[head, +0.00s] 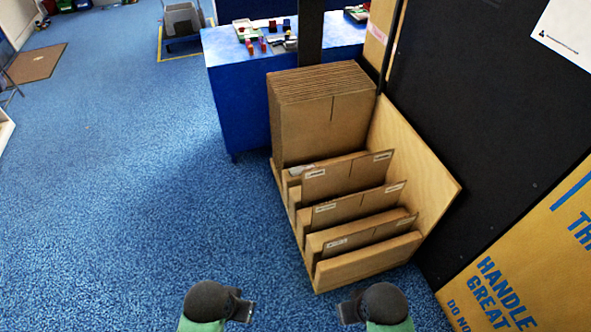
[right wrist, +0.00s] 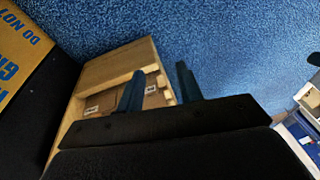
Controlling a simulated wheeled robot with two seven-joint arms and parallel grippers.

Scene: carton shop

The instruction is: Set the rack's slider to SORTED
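The wooden rack (head: 440,190) stands on the blue carpet in the head view, with flat cartons in its slots and small white labels on them. It also shows in the right wrist view (right wrist: 110,72), partly behind my fingers. I cannot make out the slider or the word SORTED. My left gripper (head: 241,310) is at the bottom of the head view, in front of the rack and apart from it; its fingers are not clear. My right gripper (head: 350,311) is to its right. In the right wrist view my right gripper (right wrist: 160,86) has its two fingers apart with nothing held.
A tall stack of folded cartons (head: 320,115) stands at the rack's far end. A blue table (head: 235,95) with small coloured items is behind it. A black panel (head: 480,120) and a large printed carton (head: 530,265) border the right. Carpet is open to the left.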

